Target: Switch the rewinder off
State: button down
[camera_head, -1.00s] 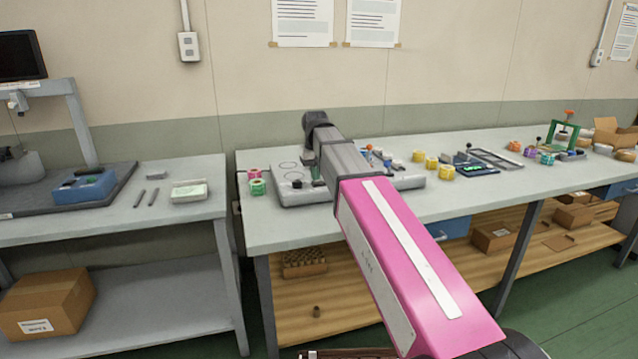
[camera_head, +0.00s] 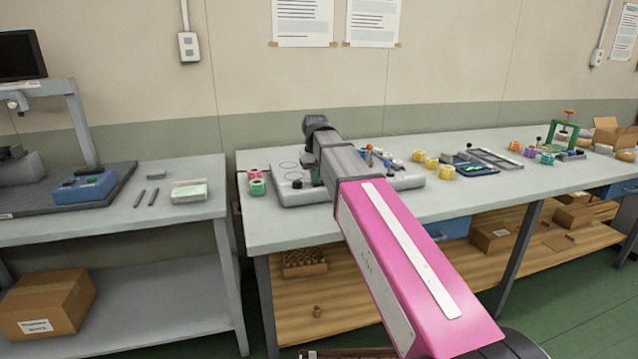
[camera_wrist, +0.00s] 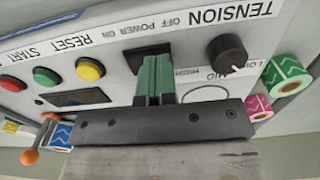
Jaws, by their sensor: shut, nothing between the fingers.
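The rewinder (camera_head: 305,195) is a light grey machine on the right-hand bench, partly hidden behind my arm in the head view. Its front panel (camera_wrist: 200,62) fills much of the wrist view, with the lettering upside down. My gripper (camera_wrist: 153,62) has green fingers. They are shut with nothing between them, and their tips are at the black power switch (camera_wrist: 141,50) under the OFF POWER ON label. The fingers cover much of the switch, so I cannot tell its position or whether they touch it. A black tension knob (camera_wrist: 227,54) is to the right.
Red (camera_wrist: 13,83), green (camera_wrist: 45,76) and yellow (camera_wrist: 90,69) buttons and a dark display (camera_wrist: 75,98) are left of the switch. An orange-knobbed lever (camera_wrist: 30,157) is lower left. Green (camera_wrist: 286,76) and pink (camera_wrist: 258,107) rolls are at the right.

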jog(key=shift+r, duration=3.5)
